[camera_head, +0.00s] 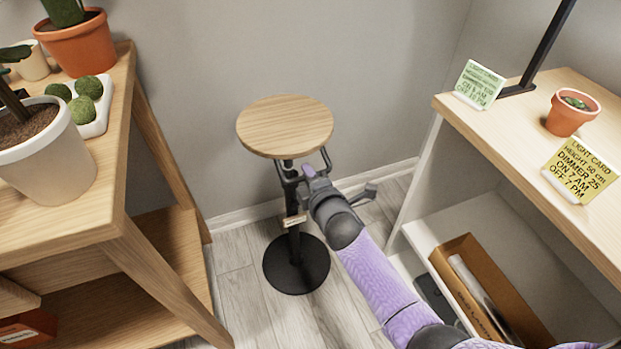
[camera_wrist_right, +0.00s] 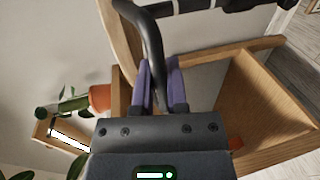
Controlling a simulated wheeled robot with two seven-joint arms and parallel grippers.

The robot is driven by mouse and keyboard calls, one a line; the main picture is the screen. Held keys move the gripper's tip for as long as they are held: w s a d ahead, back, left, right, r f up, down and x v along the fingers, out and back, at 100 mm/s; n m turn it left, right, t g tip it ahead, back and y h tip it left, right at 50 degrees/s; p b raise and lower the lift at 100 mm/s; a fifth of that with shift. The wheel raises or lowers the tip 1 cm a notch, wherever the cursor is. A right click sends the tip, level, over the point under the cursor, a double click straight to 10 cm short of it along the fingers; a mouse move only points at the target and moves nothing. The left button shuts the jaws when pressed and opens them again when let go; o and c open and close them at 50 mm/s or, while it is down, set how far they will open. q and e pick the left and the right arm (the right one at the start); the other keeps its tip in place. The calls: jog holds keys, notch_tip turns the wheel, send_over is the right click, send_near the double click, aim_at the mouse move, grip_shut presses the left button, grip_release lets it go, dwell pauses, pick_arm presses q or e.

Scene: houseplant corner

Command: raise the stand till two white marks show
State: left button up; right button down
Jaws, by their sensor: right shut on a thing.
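The stand has a round wooden top (camera_head: 285,126), a black column and a round black base (camera_head: 297,264) on the floor. A pale collar or label (camera_head: 294,221) sits partway down the column. My right gripper (camera_head: 313,178) is shut on a dark curved handle just below the top. In the right wrist view the handle (camera_wrist_right: 153,40) runs between the purple fingers of the gripper (camera_wrist_right: 160,78). A black part with pale patches (camera_wrist_right: 195,6) crosses that view's top edge; I cannot tell whether these are the white marks. My left gripper is out of view.
A wooden plant table (camera_head: 80,222) with pots stands at left. At right, a shelf unit (camera_head: 425,232) holds a small potted plant (camera_head: 572,111), two cards and a cardboard box (camera_head: 447,262). Clear floor surrounds the base, with the wall behind.

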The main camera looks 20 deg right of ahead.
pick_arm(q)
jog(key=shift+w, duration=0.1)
pick_arm(e)
jog(key=c, duration=0.7)
grip_release()
pick_arm(q)
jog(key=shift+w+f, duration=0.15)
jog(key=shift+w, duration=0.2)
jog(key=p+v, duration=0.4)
jog(key=p, duration=0.1)
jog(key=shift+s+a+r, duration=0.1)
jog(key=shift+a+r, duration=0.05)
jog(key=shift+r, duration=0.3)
pick_arm(e)
jog(key=v, duration=1)
jog(key=shift+f, duration=0.1)
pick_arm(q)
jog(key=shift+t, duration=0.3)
